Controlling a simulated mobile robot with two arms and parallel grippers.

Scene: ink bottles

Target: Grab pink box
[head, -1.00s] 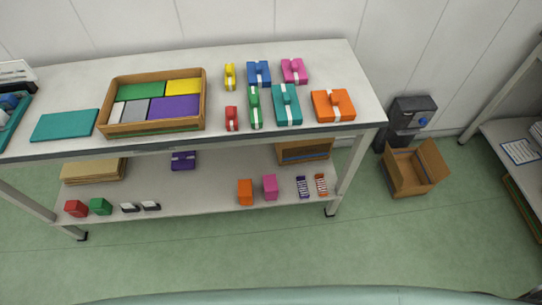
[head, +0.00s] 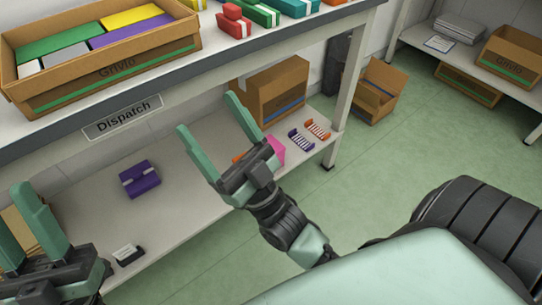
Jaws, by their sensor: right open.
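The pink box (head: 278,151) stands on the lower shelf of the table, near its front edge. My right gripper partly covers it, and only its right part shows. My right gripper (head: 208,114) is open and empty, its fingers spread and pointing up and to the left in the picture. Its wrist and finger base lie in front of the pink box in this view; I cannot tell the gap in depth.
An orange box (head: 237,158) is mostly hidden behind my right gripper. Purple (head: 301,139) and orange striped items (head: 317,129) lie right of the pink box. A cardboard box (head: 278,92) stands behind on the shelf (head: 190,212). A purple box (head: 139,179) lies left. The tabletop edge (head: 190,78) overhangs.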

